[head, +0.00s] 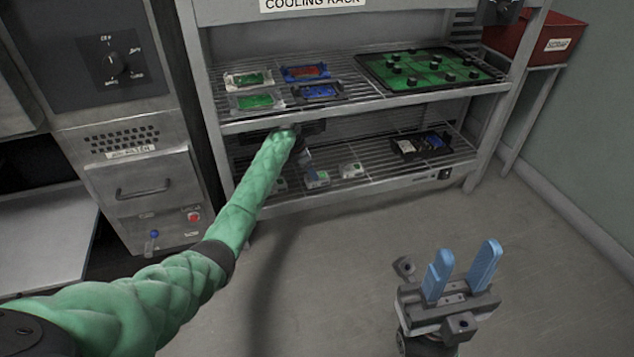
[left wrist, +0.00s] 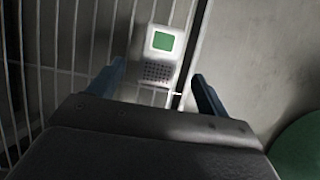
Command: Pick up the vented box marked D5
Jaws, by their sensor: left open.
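Several small pale boxes stand on the lower shelf of the cooling rack in the head view, among them one box (head: 317,179) just below my left gripper and one box (head: 351,170) to its right. Their marks are too small to read. In the left wrist view a pale vented box (left wrist: 159,57) with a green square and rows of small holes lies between and beyond the fingertips of my left gripper (left wrist: 158,88). That gripper is open, and no D5 mark is legible. In the head view my left arm hides part of it. My right gripper (head: 461,266) is open and empty above the floor.
The upper shelf (head: 300,111) lies above my left forearm and holds several small boards and a large green board (head: 432,70). A black tray (head: 420,145) sits right on the lower shelf. A red scrap bin (head: 533,39) stands far right. The floor is clear.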

